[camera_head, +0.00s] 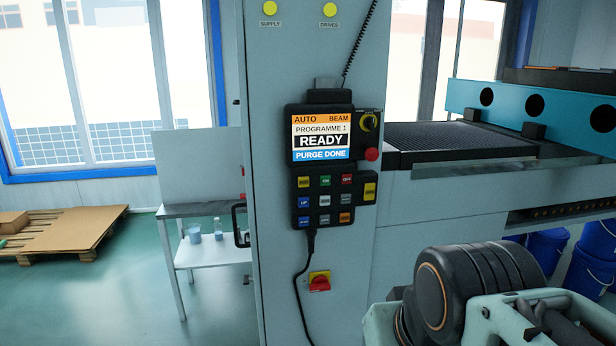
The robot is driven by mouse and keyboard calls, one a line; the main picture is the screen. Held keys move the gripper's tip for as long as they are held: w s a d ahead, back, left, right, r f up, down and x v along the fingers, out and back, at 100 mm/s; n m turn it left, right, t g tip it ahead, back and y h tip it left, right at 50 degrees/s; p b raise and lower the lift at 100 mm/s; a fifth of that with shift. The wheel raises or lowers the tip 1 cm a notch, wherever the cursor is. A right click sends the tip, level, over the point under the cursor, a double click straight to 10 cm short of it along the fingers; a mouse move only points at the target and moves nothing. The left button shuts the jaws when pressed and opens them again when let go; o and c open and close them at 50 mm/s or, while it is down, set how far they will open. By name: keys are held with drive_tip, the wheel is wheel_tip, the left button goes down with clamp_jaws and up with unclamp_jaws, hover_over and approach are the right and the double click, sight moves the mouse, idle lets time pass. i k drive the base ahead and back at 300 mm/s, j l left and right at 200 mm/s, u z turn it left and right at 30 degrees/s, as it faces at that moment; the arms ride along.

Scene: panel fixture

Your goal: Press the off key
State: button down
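A black control pendant (292,168) hangs on the pale front of the machine column. Its lit screen (321,139) reads AUTO, BEAM, PROGRAMME 1, READY and PURGE DONE. Below the screen are rows of small coloured keys. The top row has a yellow key (303,182), a green key (325,181) that seems to read ON, and a red key (347,180). The red key's lettering is too small to read surely, so I cannot confirm which key is off. No fingertips of my gripper show. Part of my arm is at the lower right, apart from the pendant.
A red rotary switch (319,282) is lower on the column, beside the hanging cable (298,285). A ribbed bed (450,137) extends right. The pendant's front is unobstructed.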

sight(346, 179)
drive_tip(key=i+j+z, duration=0.15)
drive_tip(key=j, duration=0.25)
drive_tip(key=i+j+z, duration=0.15)
drive_tip(key=j, duration=0.25)
drive_tip(key=j+z, duration=0.15)
drive_tip(key=j, duration=0.25)
